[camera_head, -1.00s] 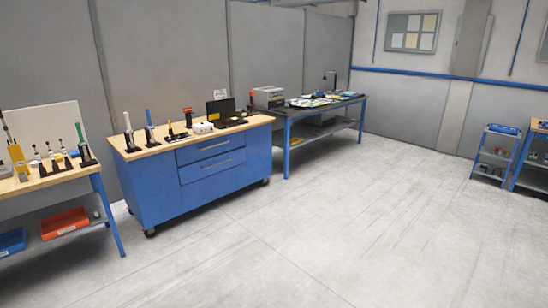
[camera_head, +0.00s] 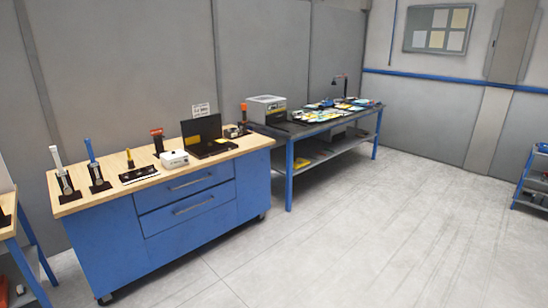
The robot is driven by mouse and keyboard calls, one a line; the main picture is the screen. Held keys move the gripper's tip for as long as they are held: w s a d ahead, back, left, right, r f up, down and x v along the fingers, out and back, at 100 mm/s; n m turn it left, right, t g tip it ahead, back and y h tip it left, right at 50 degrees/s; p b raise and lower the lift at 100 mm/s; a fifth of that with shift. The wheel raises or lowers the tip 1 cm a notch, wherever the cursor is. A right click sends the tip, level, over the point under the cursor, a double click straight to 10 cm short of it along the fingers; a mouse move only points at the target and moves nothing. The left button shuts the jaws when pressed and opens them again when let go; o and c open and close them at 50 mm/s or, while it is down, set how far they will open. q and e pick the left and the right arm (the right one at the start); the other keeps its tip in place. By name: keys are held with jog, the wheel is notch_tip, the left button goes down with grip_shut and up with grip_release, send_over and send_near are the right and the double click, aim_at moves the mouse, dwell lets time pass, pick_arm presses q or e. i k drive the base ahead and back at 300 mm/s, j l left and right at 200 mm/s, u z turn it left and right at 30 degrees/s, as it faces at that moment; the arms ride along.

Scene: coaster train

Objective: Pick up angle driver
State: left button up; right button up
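Several tools stand on the wooden top of a blue drawer cabinet (camera_head: 184,195) at the left. They include a white-handled tool (camera_head: 60,168) and a blue-handled tool (camera_head: 92,162) upright in black stands. A small tool lies on a black plate (camera_head: 139,174). A red-and-black tool (camera_head: 157,140) stands behind a white box (camera_head: 174,158), and an orange-topped tool (camera_head: 243,112) stands at the far right end. I cannot tell which one is the angle driver at this distance. Neither of my grippers is in view.
A black laptop (camera_head: 206,135) sits on the cabinet. A dark-topped table (camera_head: 324,118) with blue legs stands beyond it, carrying a grey box (camera_head: 267,108) and papers. Part of another bench (camera_head: 10,225) shows at the left edge. A blue cart (camera_head: 530,180) is at the right edge. The grey floor (camera_head: 380,230) is clear.

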aim_at(244, 107)
jog(key=i, duration=0.65)
jog(key=i+u, duration=0.1)
jog(key=i, duration=0.55)
jog(key=i+l+u, duration=0.1)
jog(key=i, duration=0.55)
jog(key=i+l, duration=0.15)
jog(key=i, duration=0.5)
jog(key=i+l+u, duration=0.1)
jog(key=i, duration=0.5)
jog(key=i+l, duration=0.15)
jog(key=i, duration=0.6)
jog(key=i+l, duration=0.2)
jog(key=i, duration=0.55)
jog(key=i+z, duration=0.45)
jog(key=i, duration=0.65)
